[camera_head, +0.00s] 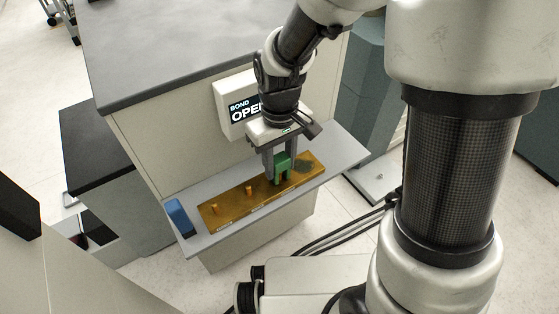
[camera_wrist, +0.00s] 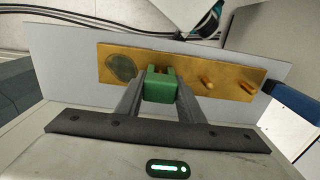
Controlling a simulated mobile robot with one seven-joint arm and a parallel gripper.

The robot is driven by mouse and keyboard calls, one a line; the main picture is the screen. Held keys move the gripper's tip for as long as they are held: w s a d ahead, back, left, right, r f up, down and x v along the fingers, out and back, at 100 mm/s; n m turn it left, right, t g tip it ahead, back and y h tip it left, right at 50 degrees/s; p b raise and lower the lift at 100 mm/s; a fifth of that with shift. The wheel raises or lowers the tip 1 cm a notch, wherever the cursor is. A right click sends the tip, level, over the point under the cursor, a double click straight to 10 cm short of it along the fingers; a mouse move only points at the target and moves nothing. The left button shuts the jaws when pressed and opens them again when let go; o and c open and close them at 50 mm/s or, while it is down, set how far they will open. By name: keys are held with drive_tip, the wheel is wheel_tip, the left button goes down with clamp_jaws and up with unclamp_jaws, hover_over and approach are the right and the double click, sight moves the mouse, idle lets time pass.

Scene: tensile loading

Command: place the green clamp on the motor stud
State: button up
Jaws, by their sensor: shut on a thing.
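My gripper (camera_head: 279,178) is shut on the green clamp (camera_head: 282,161). In the wrist view, the gripper (camera_wrist: 161,80) has one finger on each side of the clamp (camera_wrist: 160,88). The clamp is over the right half of the amber plate (camera_head: 228,205); whether it touches the plate I cannot tell. Two orange studs stand on the plate, a middle one (camera_head: 249,190) and a left one (camera_head: 214,210). They show to the right of the clamp in the wrist view, nearer (camera_wrist: 207,83) and farther (camera_wrist: 248,88). Which one is the motor stud I cannot read. Anything under the clamp is hidden.
The plate lies on a narrow grey shelf (camera_head: 340,155) on a cabinet side. A blue block (camera_head: 180,217) sits at the shelf's left end. A dark oval patch (camera_wrist: 123,67) marks the plate. A display (camera_head: 240,108), partly hidden by my arm, reads "BOND" and "OPE".

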sight(280, 158)
drive_tip(key=shift+f, duration=0.2)
drive_tip(key=o, duration=1.2)
wheel_tip(280, 158, up, 12)
drive_tip(key=r+p, duration=0.1)
drive_tip(key=p, duration=0.3)
drive_tip(key=s+d+r+m+t, duration=0.2)
drive_tip(key=s+d+r, duration=0.1)
drive_tip(key=d, duration=0.1)
drive_tip(key=s+d+r+m+t, duration=0.1)
drive_tip(key=s+d+r+m, duration=0.1)
drive_tip(key=s+d+r, duration=0.2)
drive_tip(key=s+d+r+m+t, duration=0.2)
drive_tip(key=s+d+r, duration=0.1)
drive_tip(key=d+r, duration=0.1)
drive_tip(key=shift+s+d+r+t, duration=0.15)
drive_tip(key=shift+d+r+t, duration=0.15)
drive_tip(key=shift+d, duration=0.2)
